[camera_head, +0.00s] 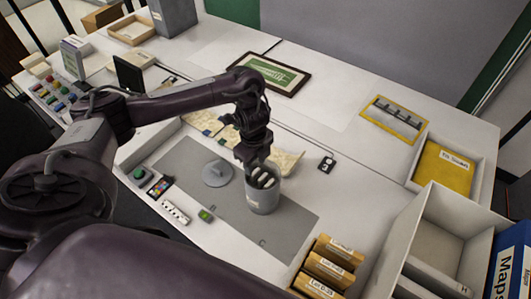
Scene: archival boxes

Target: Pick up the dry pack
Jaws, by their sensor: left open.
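My left gripper (262,177) points down into the mouth of a grey canister (263,200) on the grey mat (285,222). It is open, with its fingertips inside or just at the rim. Pale shapes show at the mouth between the dark fingers. I cannot tell whether they are the dry pack or part of the gripper, and the canister's inside is mostly hidden. A round grey lid (217,174) with a knob lies on the mat left of the canister. My right gripper is not in view.
Left of the canister are a white strip (175,212) and a small green device (205,216). Tan labelled boxes (328,267) stand at the front right. A yellow box lies in a white tray (418,181). A framed green picture (270,75) lies behind. The mat's right part is clear.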

